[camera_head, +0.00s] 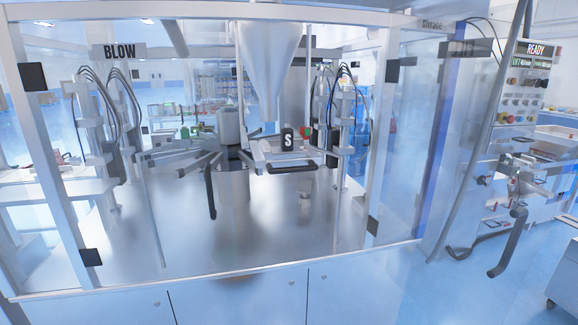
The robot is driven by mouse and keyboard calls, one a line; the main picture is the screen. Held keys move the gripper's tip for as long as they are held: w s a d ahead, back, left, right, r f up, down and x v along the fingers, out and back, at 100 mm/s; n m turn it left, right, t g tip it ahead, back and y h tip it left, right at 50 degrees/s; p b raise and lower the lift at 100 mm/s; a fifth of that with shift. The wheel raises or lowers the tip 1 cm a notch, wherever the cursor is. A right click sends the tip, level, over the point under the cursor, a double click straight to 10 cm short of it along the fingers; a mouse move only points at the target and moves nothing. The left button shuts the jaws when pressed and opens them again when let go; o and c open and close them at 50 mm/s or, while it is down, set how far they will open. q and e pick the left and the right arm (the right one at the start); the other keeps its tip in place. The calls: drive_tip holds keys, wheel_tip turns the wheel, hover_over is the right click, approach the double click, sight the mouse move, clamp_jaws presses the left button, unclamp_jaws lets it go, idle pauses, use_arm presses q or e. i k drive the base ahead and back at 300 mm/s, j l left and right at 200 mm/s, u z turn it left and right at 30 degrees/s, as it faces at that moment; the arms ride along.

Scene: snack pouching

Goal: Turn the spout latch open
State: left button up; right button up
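A glass-fronted machine fills the view, with a pale funnel (268,60) hanging at its upper middle. Below the funnel is a small black block marked "S" (287,139), with a small red and green part (307,132) at its right. In front of them a black bar handle (292,169) lies level on a metal frame. Another black handle (209,192) hangs down to its left. Which of these parts is the spout latch, and how it is turned, I cannot tell. Neither of my grippers shows in this view.
Clear panels in metal frames stand between me and the funnel, with black hinges (90,257) on the left post. A control panel reading "READY" (539,50) stands at the right, above metal fittings with grey curved handles (510,245). Closed cabinet doors (240,300) are below. Blue floor is open at lower right.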

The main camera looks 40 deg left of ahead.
sight(305, 131)
drive_tip(key=i+l+u, duration=0.1)
drive_tip(key=i+u, duration=0.15)
drive_tip(key=u, duration=0.15)
drive_tip(key=i+l+u, duration=0.2)
drive_tip(key=u, duration=0.2)
drive_tip(key=i+l+u, duration=0.15)
drive_tip(key=u, duration=0.25)
drive_tip(key=l, duration=0.1)
